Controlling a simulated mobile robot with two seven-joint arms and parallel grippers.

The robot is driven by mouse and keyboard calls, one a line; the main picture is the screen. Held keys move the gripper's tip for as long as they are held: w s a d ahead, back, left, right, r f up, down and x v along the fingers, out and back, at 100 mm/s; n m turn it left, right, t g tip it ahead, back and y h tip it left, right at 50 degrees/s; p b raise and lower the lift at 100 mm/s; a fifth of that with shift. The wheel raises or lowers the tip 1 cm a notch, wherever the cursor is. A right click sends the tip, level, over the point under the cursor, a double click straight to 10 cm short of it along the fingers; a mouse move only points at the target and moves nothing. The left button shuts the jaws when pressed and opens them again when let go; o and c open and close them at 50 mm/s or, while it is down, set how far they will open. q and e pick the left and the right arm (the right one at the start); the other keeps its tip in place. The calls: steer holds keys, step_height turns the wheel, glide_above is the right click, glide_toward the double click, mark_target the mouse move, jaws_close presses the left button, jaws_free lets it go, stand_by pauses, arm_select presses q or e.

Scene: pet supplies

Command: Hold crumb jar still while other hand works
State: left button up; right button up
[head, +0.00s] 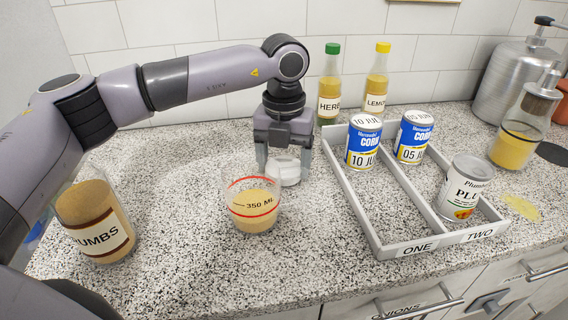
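The crumb jar (92,212), clear with tan crumbs and a label ending in "UMBS", stands on the counter at the left. My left arm covers part of its left side. My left gripper (284,163) points down near the middle of the counter, well to the right of the jar and not touching it. Its fingers are spread, with a small round white lid-like object (288,174) between or just behind them; I see no clear grip on it. A clear measuring cup (253,208) marked "350 ML", with a red line and tan contents, stands just in front. My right gripper is not in view.
A grey two-lane tray (413,243) marked "ONE" and "TWO" holds two blue corn cans (364,142) and a white can (465,188). Two bottles (329,88) stand behind. A tan-filled jar (513,148) and a yellowish patch (522,207) lie right. Counter between jar and cup is clear.

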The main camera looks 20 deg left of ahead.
mark_target(284, 167)
arm_select(q)
steer(key=shift+f, duration=0.45)
steer(key=shift+f, duration=0.2)
steer(key=o, duration=1.2)
steer(key=shift+c, duration=0.2)
step_height(284, 167, up, 12)
steer(key=shift+r, duration=0.2)
